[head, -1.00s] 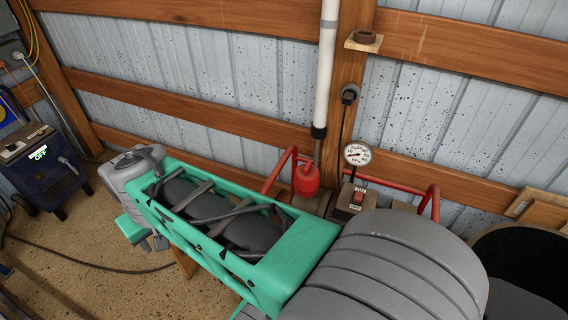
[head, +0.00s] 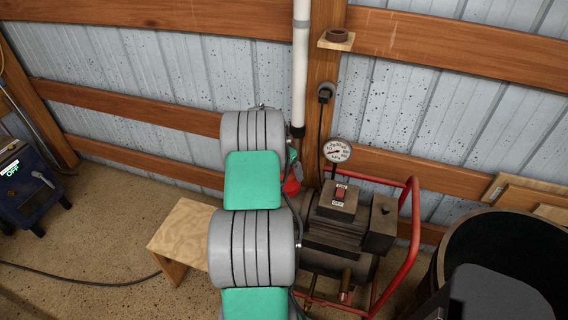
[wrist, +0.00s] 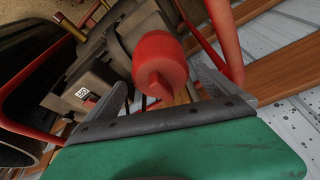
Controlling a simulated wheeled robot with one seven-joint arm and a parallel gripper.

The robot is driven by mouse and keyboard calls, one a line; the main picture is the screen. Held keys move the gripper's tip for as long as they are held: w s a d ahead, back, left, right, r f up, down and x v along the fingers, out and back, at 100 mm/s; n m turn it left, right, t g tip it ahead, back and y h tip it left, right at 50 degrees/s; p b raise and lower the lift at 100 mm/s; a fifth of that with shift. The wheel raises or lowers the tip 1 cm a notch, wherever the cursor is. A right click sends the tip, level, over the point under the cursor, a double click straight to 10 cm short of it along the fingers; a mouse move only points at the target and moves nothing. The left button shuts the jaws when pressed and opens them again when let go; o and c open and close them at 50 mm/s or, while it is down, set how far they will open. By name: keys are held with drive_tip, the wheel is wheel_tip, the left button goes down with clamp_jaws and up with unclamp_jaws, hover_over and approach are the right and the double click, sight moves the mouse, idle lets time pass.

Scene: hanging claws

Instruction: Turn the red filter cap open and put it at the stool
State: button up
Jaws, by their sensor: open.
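The red filter cap (head: 291,184) is on the compressor (head: 335,230), partly hidden behind my arm in the head view. In the wrist view the round red cap (wrist: 160,62) faces me, with a raised grip on its front. My gripper (wrist: 160,82) is open, with one grey finger to each side of the cap. I cannot tell if the fingers touch it. In the head view my gripper is mostly hidden by my arm. The wooden stool (head: 184,228) stands on the floor left of my arm; its visible top is bare.
A red tube frame (head: 412,225) surrounds the compressor, and a pressure gauge (head: 337,151) rises from it. A dark barrel (head: 500,235) stands at the right. A blue machine (head: 30,185) is at the far left. A white pipe (head: 300,70) runs down the wall.

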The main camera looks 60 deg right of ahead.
sight(289, 174)
drive_tip(key=x, duration=0.4)
drive_tip(key=shift+d+f, duration=0.1)
drive_tip(key=shift+f, duration=0.2)
drive_tip(key=shift+c, duration=0.2)
drive_tip(key=c, duration=1.8)
drive_tip(key=shift+o, duration=0.2)
drive_tip(key=n+t, duration=0.1)
drive_tip(key=n, duration=0.2)
drive_tip(key=shift+f+n+b, duration=0.1)
drive_tip(key=shift+n+b, duration=0.2)
drive_tip(key=shift+b, duration=0.1)
drive_tip(key=n, duration=0.2)
drive_tip(key=shift+n+t, duration=0.3)
drive_tip(key=shift+t, duration=0.1)
drive_tip(key=shift+c, duration=0.6)
